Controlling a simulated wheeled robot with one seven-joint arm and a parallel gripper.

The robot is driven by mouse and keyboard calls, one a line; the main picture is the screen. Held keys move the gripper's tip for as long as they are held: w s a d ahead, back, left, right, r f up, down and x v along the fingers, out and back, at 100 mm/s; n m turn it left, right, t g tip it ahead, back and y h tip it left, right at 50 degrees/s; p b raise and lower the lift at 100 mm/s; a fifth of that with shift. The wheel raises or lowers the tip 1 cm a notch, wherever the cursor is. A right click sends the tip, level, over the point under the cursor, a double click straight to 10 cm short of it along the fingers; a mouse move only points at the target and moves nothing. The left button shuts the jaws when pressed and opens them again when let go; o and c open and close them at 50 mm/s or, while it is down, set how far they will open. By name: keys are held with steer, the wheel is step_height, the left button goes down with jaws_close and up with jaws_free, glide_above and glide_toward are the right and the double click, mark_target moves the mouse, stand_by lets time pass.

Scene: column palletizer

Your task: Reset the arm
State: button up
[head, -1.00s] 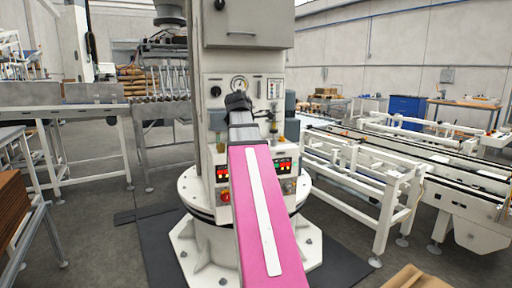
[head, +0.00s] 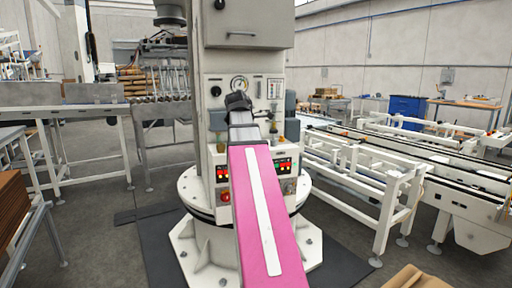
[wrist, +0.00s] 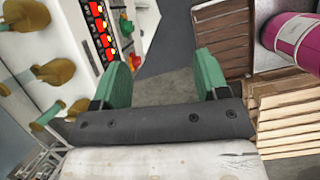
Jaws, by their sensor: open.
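My gripper (wrist: 163,77) shows in the wrist view as two green fingers spread wide on a dark bar. It is open, with nothing between the fingers; grey floor shows past them. In the head view my pink arm reaches forward toward the white column machine (head: 248,60), and the arm's outline hides part of its front. The gripper itself cannot be made out clearly there. In the wrist view a control panel (wrist: 70,30) with red displays and ochre knobs (wrist: 51,72) lies to the left of the fingers.
White conveyor frames (head: 345,185) stand at the right and a roller conveyor (head: 165,108) at the back left. Wooden pallets (wrist: 286,112) show at the right of the wrist view. Grey floor is open at the left.

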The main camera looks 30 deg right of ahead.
steer(key=shift+d, duration=0.1)
steer(key=w+a+f+m+y, duration=0.1)
steer(key=w+a+f+m, duration=0.15)
steer(key=f, duration=0.45)
steer(key=w+a+f+m, duration=0.1)
steer(key=a+f, duration=0.3)
steer(key=f, duration=0.3)
steer(key=s+a+f+m+y, duration=0.1)
steer(key=a+f+m, duration=0.3)
steer(key=f, duration=0.7)
steer(key=s+a+f+m+y, duration=0.1)
steer(key=s+a+f+m, duration=0.2)
steer(key=a+f, duration=0.5)
steer(key=s+a+f+m+y, duration=0.1)
steer(key=s+a+f+m, duration=0.2)
steer(key=f, duration=1.1)
steer(key=a+m, duration=0.2)
steer(key=a, duration=0.1)
steer(key=shift+a+m, duration=0.3)
steer(key=shift+m, duration=0.05)
